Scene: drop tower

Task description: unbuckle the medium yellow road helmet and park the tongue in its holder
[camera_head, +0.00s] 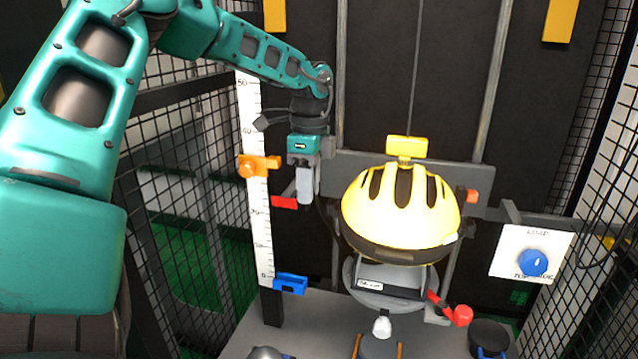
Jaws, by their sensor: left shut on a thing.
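The yellow road helmet (403,208) with dark vents sits on a grey headform (390,290) with a small label, right of centre. Its chin strap, buckle and tongue cannot be made out. My left gripper (304,198) points down to the left of the helmet, apart from it. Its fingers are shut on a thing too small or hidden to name. A red piece (284,203) shows right beside the fingertips; whether they touch is unclear. A thin dark line runs down from near the fingers. No tongue holder can be identified for certain.
A white scale (252,120) with an orange slider (258,166) and blue bracket (290,284) stands left. A yellow block (407,148) is above the helmet. A red-knobbed lever (461,315), black cup (490,337) and blue dial (533,263) are right. Mesh walls flank the tower.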

